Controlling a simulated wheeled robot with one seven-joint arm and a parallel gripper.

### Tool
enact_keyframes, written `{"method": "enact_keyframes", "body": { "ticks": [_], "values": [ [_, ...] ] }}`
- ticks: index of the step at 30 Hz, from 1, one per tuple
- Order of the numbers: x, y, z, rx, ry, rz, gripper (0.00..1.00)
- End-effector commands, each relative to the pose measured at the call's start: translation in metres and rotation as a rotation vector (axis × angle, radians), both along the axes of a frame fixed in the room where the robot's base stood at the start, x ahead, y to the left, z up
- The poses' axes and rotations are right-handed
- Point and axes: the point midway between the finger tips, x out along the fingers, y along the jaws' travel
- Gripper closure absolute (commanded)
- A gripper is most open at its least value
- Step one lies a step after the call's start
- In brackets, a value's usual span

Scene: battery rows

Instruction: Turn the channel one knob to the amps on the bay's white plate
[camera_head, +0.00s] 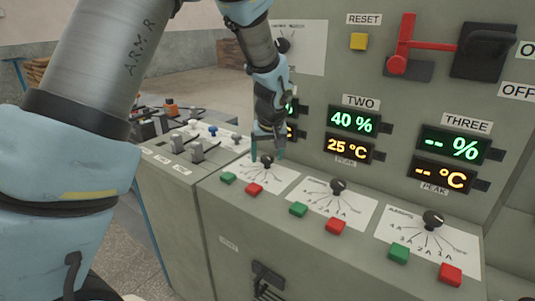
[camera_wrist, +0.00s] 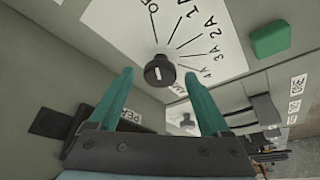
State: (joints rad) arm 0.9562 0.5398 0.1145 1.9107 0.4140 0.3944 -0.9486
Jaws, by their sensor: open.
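The channel one knob (camera_head: 266,161) is black and sits on a white dial plate (camera_head: 285,175) at the left of the sloped console. In the wrist view the knob (camera_wrist: 160,71) lies between the tips of my two teal fingers. My gripper (camera_head: 266,155) is open around or just above it; I cannot tell whether a finger touches. The dial (camera_wrist: 205,30) reads OFF, 1A, 2A, 3A and 4A. A white mark shows on the knob, but which label it points at is unclear. The bay's white plate (camera_head: 312,48) is on the upright panel, partly hidden by my arm; its writing is too small to read.
A green button (camera_head: 228,178) and a red button (camera_head: 254,189) sit before the channel one dial. Knobs two (camera_head: 338,187) and three (camera_head: 433,220) stand to the right. Displays two (camera_head: 353,122) and three (camera_head: 450,146) are lit. A red lever (camera_head: 405,45) juts out above.

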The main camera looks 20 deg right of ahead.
Motion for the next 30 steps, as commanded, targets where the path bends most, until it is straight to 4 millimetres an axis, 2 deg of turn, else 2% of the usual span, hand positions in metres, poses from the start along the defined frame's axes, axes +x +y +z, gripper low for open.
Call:
{"method": "enact_keyframes", "body": {
  "ticks": [4,25,26,30],
  "values": [
    [0.0001,0.0000,0.0001,0.000,0.000,0.000,0.19],
    [-0.0001,-0.0001,0.0005,0.000,0.000,0.000,0.97],
    [-0.0001,-0.0001,0.0005,0.000,0.000,0.000,1.00],
    [-0.0001,0.0000,0.0005,0.001,0.000,-0.004,1.00]
  ]
}}
